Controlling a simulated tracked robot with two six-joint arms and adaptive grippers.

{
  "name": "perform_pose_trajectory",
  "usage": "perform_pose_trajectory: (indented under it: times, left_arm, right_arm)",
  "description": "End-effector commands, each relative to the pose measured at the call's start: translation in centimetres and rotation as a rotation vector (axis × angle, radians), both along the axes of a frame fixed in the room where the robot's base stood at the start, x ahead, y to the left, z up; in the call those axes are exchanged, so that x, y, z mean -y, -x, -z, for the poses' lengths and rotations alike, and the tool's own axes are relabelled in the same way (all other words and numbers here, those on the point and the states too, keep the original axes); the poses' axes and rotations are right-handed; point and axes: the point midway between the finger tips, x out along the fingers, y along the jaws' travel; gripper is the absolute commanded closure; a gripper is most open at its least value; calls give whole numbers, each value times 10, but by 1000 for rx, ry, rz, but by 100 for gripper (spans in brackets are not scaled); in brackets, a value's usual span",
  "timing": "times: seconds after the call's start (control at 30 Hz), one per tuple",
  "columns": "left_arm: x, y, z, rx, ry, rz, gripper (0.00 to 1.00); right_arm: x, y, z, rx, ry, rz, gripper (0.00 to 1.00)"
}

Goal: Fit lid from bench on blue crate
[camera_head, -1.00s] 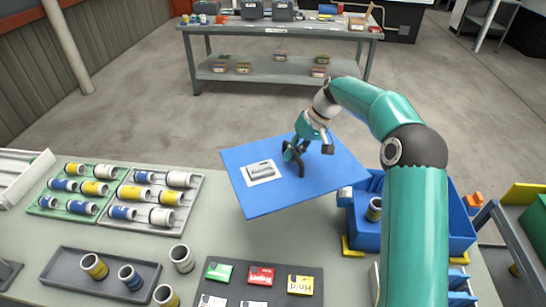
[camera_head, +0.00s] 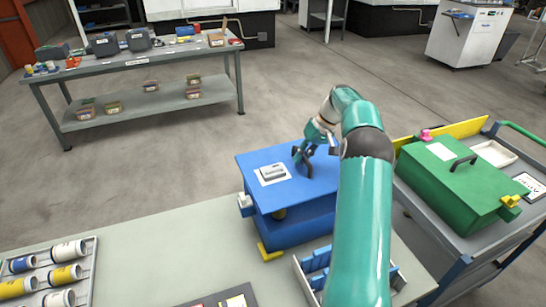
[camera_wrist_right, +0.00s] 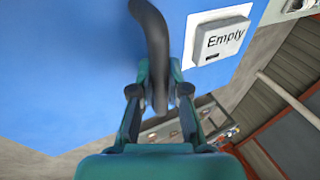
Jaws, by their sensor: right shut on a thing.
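The blue lid (camera_head: 262,194) is over the blue crate (camera_head: 300,228) on the bench. The lid looks roughly level. I cannot tell whether it rests fully on the rim; a dark yellow item shows in the shade beneath its front edge. My right gripper (camera_head: 304,158) is shut on the lid's dark handle. In the right wrist view, the handle (camera_wrist_right: 150,35) runs between the fingers (camera_wrist_right: 158,100), with the blue lid (camera_wrist_right: 60,70) behind it and a label (camera_wrist_right: 222,40) reading "Empty". My arm hides the right part of the crate and lid. My left gripper is not in view.
A cart at the right bears a closed green crate (camera_head: 455,185) with pink and yellow clamps. A yellow bracket (camera_head: 268,251) sits at the crate's front corner. A tray of cans (camera_head: 90,270) lies at the left. The bench top (camera_head: 180,245) between is clear.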

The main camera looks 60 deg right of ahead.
Motion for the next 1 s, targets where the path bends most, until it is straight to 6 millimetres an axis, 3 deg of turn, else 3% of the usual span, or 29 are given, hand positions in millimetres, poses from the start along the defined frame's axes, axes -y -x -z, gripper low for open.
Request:
perform_pose_trajectory:
  times: [0.1, 0.37, 1.0]
  left_arm:
    - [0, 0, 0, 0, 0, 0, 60]
    - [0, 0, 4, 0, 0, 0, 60]
    - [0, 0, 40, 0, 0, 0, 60]
  right_arm:
    - [7, 10, 2, 3, 1, 23, 100]
    - [8, 12, 12, 3, 0, 27, 100]
    - [8, 12, 70, 2, 1, 27, 100]
